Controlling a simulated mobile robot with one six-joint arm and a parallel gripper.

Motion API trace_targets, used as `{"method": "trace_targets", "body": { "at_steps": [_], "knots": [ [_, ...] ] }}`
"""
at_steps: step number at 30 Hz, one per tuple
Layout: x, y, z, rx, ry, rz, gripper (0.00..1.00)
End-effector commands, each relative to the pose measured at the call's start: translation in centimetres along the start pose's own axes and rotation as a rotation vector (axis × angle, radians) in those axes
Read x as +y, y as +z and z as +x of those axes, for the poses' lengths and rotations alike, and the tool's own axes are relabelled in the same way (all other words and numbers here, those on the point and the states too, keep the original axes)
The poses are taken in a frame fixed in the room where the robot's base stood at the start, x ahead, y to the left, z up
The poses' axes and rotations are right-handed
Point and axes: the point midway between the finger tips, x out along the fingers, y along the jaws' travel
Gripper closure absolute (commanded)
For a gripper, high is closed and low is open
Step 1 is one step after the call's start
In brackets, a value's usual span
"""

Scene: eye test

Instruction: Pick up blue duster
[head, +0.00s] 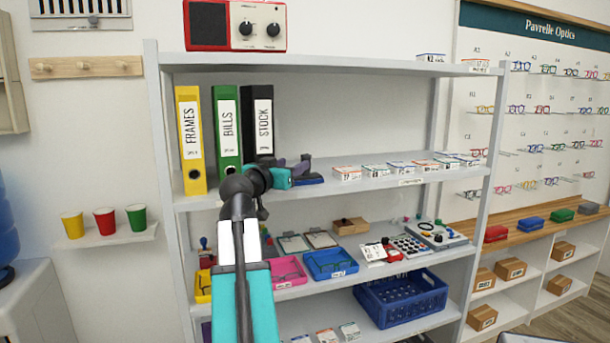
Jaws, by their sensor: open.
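A flat, dark blue item (312,180), which looks like the blue duster, lies on the upper middle shelf, just right of the binders. My arm reaches up from below, and my gripper (300,168) is at this item, directly over or beside it. The gripper is open, with its dark fingers spread. The gripper hides part of the blue item, and I cannot tell whether they touch.
Yellow, green and black binders (228,130) stand close left of the gripper. A row of small labelled boxes (375,170) lies to the right on the same shelf. The shelf below holds pink and blue trays (331,276). A blue crate (400,312) stands lower.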

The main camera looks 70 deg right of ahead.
Motion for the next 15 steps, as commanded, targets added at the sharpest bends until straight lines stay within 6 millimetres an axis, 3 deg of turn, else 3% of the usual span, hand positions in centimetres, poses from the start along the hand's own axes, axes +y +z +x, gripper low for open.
{"method": "trace_targets", "body": {
  "at_steps": [9, 15],
  "knots": [
    [-0.1, -0.1, 3.9, 0.0, 0.0, 0.0, 0.51],
    [0.0, 0.0, 4.6, 0.0, -0.001, 0.001, 0.51]
  ]
}}
